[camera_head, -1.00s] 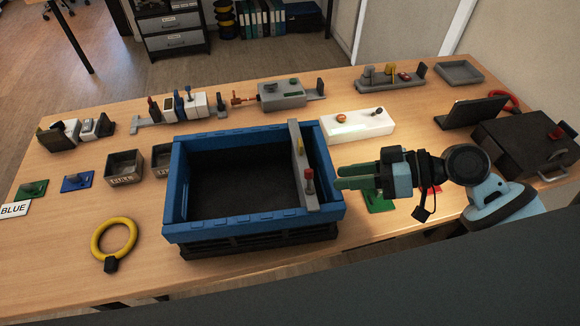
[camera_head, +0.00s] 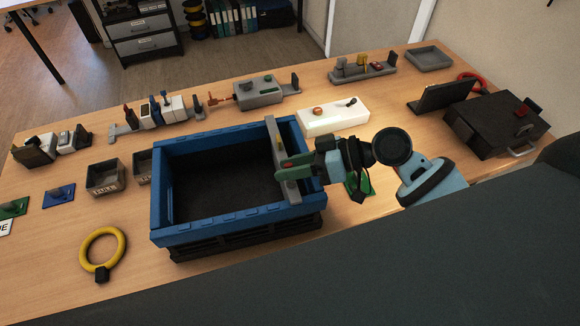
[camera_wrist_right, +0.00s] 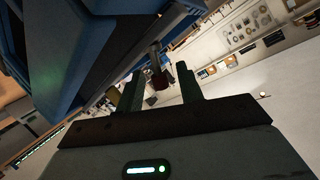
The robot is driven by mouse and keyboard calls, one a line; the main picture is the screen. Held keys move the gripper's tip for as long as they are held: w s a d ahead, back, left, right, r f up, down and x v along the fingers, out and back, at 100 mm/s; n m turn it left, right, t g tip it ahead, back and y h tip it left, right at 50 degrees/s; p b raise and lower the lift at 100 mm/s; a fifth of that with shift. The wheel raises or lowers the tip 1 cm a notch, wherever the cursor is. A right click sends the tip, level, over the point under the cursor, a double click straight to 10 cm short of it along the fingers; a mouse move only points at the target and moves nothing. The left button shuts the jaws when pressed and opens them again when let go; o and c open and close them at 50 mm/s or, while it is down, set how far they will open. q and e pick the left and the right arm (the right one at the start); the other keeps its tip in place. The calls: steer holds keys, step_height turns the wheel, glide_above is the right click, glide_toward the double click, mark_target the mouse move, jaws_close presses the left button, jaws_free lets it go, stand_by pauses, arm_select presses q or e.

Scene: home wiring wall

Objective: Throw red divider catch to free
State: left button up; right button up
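The grey divider (camera_head: 271,135) lies along the right side of the blue crate (camera_head: 230,217). It carries a red catch (camera_head: 284,168) near its front end and a yellow catch (camera_head: 278,145) further back. My right gripper (camera_head: 282,172) has reached in from the right and is at the red catch. In the right wrist view, the two fingers are apart, with the red catch (camera_wrist_right: 160,82) in the gap between them. I cannot tell whether either finger touches it. In the head view the fingers partly hide the catch. My left gripper is not in view.
A yellow ring (camera_head: 84,256) lies left of the crate. A white block (camera_head: 333,119) stands behind my right gripper, and a dark case (camera_head: 497,127) stands at the right. Small grey bins (camera_head: 104,180) sit left of the crate.

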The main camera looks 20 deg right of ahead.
steer(key=shift+w+a+f, duration=0.1)
steer(key=shift+a+f, duration=0.05)
steer(key=shift+a, duration=0.15)
jaws_close()
